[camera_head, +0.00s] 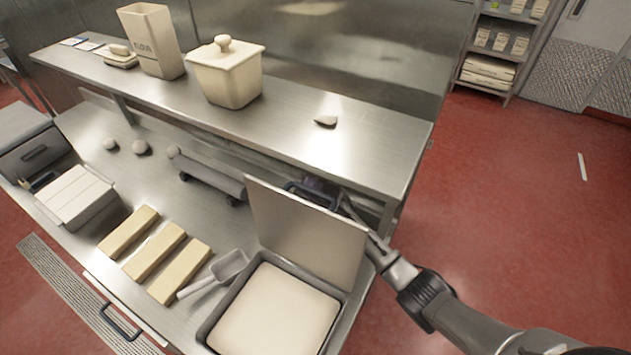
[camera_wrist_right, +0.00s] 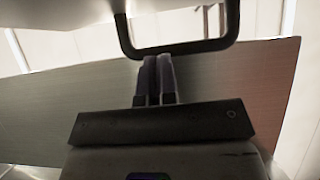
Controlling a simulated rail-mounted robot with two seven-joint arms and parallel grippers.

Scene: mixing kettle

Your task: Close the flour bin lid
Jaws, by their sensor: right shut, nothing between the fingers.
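The flour bin (camera_head: 276,312) stands at the front right of the steel counter, full of pale flour. Its lid (camera_head: 305,232) stands raised, hinged at the bin's back edge. A dark handle (camera_head: 310,194) sits by the lid's upper edge on the far side; it also shows in the right wrist view (camera_wrist_right: 180,47). My right gripper (camera_wrist_right: 157,65) is shut and empty, its fingertips at the handle's bar. I cannot tell whether they touch it. In the head view the right gripper (camera_head: 352,208) is behind the lid's right edge, partly hidden. My left gripper is out of view.
A metal scoop (camera_head: 222,270) and several dough bars (camera_head: 155,250) lie left of the bin. A raised shelf (camera_head: 300,130) carries a lidded crock (camera_head: 225,75) and a FLOUR canister (camera_head: 152,42). Open red floor (camera_head: 520,220) lies to the right.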

